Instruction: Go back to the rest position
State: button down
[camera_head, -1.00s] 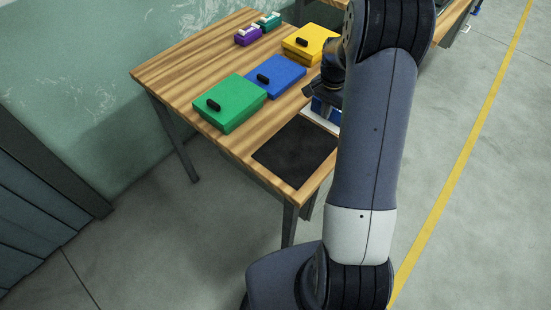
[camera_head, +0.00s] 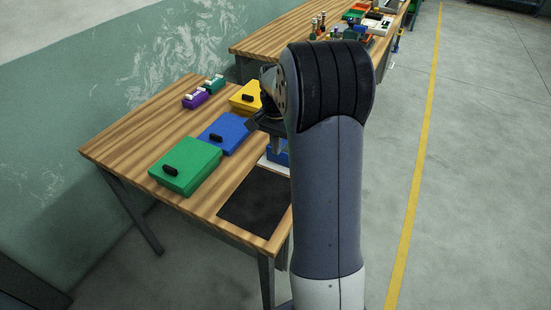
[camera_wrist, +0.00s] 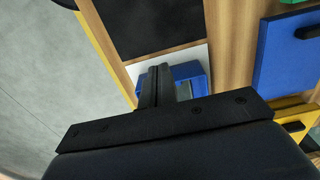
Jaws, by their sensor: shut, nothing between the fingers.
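My gripper (camera_wrist: 158,88) is shut and empty in the wrist view, its fingers pressed together. In the head view my gripper (camera_head: 277,145) hangs above the right edge of the wooden table (camera_head: 130,120), partly hidden behind my arm. A blue object (camera_wrist: 188,72) lies behind the fingers on a white sheet or tray (camera_wrist: 135,70). In the head view my arm hides part of the blue object (camera_head: 283,153).
Green (camera_head: 186,165), blue (camera_head: 222,133) and yellow (camera_head: 244,97) lidded boxes stand on the table. A black mat (camera_head: 250,203) lies at its front. Small purple (camera_head: 195,99) and teal (camera_head: 214,84) items sit farther back. A second table (camera_head: 275,35) stands behind. Floor on the right is clear.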

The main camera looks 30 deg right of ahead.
jog(key=shift+r, duration=0.75)
jog(key=shift+f, duration=0.1)
